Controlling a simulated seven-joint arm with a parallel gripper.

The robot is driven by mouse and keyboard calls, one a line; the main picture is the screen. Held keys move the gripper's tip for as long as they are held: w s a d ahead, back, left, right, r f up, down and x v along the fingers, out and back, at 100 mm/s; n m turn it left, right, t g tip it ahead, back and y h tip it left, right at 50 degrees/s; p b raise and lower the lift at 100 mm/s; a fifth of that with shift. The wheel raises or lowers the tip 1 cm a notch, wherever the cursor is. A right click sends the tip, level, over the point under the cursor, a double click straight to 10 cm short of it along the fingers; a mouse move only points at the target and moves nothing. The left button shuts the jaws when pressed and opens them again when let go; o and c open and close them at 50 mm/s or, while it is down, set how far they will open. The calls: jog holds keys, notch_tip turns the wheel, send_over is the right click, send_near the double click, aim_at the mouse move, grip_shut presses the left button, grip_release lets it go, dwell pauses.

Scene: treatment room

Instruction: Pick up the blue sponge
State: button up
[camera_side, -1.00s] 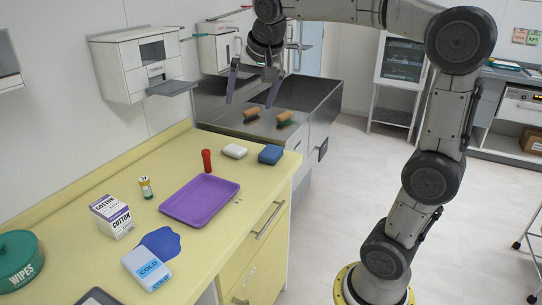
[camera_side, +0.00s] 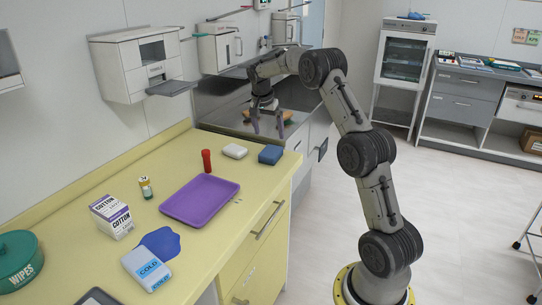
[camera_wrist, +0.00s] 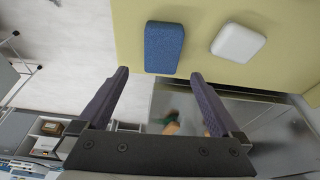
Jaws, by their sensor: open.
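The blue sponge (camera_side: 270,154) lies flat on the yellow counter (camera_side: 217,235), near its far right corner. In the wrist view the blue sponge (camera_wrist: 164,44) is near the top, just ahead of the space between my fingertips. My gripper (camera_side: 267,133) is above the far end of the counter, over the sink side, behind the sponge and apart from it. In the wrist view the two dark fingers of my gripper (camera_wrist: 160,73) are spread wide with nothing between them.
A white rounded block (camera_side: 235,151) lies just left of the sponge. A red upright object (camera_side: 207,161) and a purple tray (camera_side: 180,212) are nearer. A steel sink unit (camera_side: 229,119) adjoins the counter's far end.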

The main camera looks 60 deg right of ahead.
send_over(270, 151)
jog(key=a, duration=0.1)
jog(key=f, duration=0.4)
jog(key=shift+s+a+f, duration=0.1)
jog(key=shift+s+f, duration=0.1)
jog(key=shift+s, duration=0.1)
jog(key=shift+a+x, duration=0.1)
jog(key=shift+x, duration=1.25)
jog(key=shift+a+x, duration=0.15)
jog(key=shift+x, duration=1.2)
jog(key=shift+w+f, duration=0.15)
jog(key=shift+f, duration=0.05)
jog(key=c, duration=1.1)
jog(key=shift+r, duration=0.1)
jog(key=shift+c, duration=0.3)
